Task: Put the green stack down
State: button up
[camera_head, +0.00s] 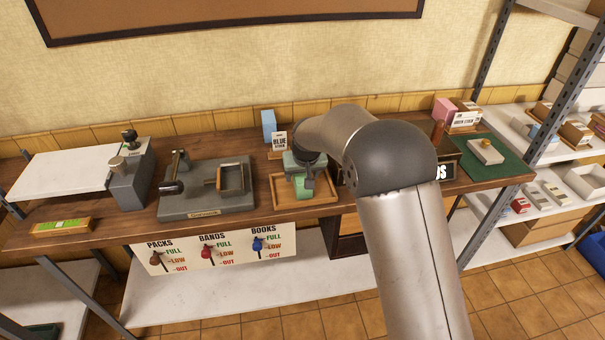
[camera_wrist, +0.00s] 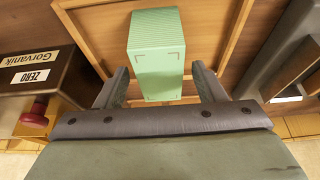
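The green stack (camera_head: 303,190) is in the wooden tray (camera_head: 332,193) in the middle of the bench. In the wrist view the light green stack (camera_wrist: 157,60) is a block with fine ridges and small corner marks on one face. My gripper (camera_head: 304,180) is directly at the stack. In the wrist view its two fingers (camera_wrist: 160,72) stand on either side of the stack, with narrow gaps showing, so it looks open. My gripper hides part of the stack in the head view. The exact contact of the stack's underside with the tray is hidden.
A grey press (camera_head: 208,190) stands left of the tray. A blue block (camera_head: 269,126) and a "BLUE" sign (camera_head: 280,142) stand behind it. A sign panel (camera_head: 215,249) hangs below the front edge. A green mat (camera_head: 492,163) lies right of my arm, which hides some bench.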

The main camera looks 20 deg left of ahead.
jog(key=b+v, duration=0.2)
jog(key=v, duration=1)
jog(key=shift+r, duration=0.15)
jog(key=s+d+r+m+h, duration=0.1)
jog(key=s+d, duration=0.3)
jog(key=d, duration=0.4)
jog(key=s+d+m+g, duration=0.1)
jog(key=s+d, duration=0.3)
jog(key=d, duration=0.4)
jog(key=s+d+r+m+h, duration=0.1)
jog(key=s+d, duration=0.4)
jog(key=d, duration=0.3)
jog(key=s+d+f+m+g, duration=0.1)
jog(key=s+d+f, duration=0.1)
jog(key=s+d, duration=0.3)
jog(key=s+d+f+m+g, duration=0.1)
jog(key=s+d+f, duration=0.2)
jog(key=s, duration=1)
jog(key=d, duration=0.2)
jog(key=shift+d+f+m, duration=0.25)
jog(key=shift+d+m, duration=0.1)
jog(key=shift+m, duration=0.05)
